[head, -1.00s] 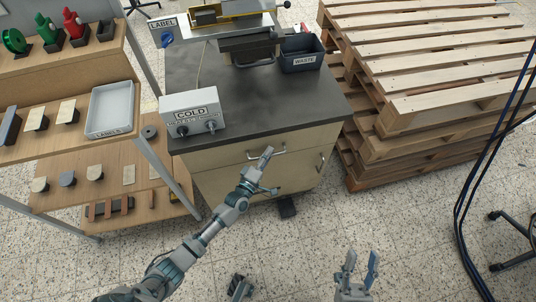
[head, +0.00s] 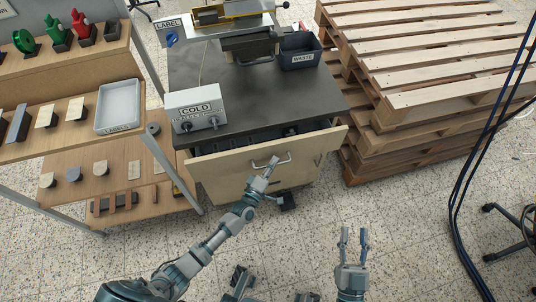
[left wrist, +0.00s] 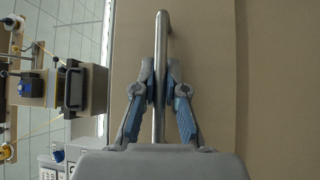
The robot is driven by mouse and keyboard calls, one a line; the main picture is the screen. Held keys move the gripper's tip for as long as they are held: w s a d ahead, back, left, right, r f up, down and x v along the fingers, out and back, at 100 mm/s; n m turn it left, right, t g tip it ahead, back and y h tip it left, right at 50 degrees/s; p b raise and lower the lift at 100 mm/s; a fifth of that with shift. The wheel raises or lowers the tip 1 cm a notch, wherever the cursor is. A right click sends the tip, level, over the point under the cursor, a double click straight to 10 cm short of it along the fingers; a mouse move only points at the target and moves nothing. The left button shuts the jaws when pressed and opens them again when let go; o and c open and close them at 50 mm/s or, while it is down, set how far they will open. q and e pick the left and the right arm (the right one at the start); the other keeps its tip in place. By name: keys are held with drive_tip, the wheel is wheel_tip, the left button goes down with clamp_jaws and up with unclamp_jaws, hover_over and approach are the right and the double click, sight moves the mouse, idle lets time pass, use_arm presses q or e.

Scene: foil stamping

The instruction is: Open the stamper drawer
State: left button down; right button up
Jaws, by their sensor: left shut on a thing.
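The stamper drawer (head: 230,172) is the wide beige front at the top of the cabinet, and it stands pulled out, with its dark inside showing behind the front edge. Its metal bar handle (head: 283,157) is on the front. My left gripper (head: 273,163) is at this handle. In the left wrist view its fingers (left wrist: 161,85) are shut on the handle bar (left wrist: 160,128), one on each side. My right gripper (head: 355,233) is open and empty over the floor, right of and apart from the drawer.
On the cabinet's dark top (head: 264,97) stand the COLD control box (head: 196,106), the stamping press (head: 248,43) and a dark WASTE bin (head: 300,52). A shelf rack (head: 150,142) is close on the left. Wooden pallets (head: 420,80) stand on the right. The floor in front is mostly clear.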

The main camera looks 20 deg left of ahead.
use_arm(q)
drive_tip(key=s+d+p, duration=0.4)
drive_tip(key=s+d, duration=0.7)
drive_tip(key=s, duration=0.4)
drive_tip(key=shift+s+f, duration=0.2)
drive_tip(key=shift+s, duration=0.15)
use_arm(e)
wheel_tip(320, 180, down, 10)
drive_tip(key=s+d+g+h, duration=0.1)
drive_tip(key=s+g+h, duration=0.1)
drive_tip(key=g, duration=0.6)
drive_tip(key=shift+d+f+g, duration=0.15)
drive_tip(key=shift+d+g, duration=0.15)
drive_tip(key=shift+d, duration=0.1)
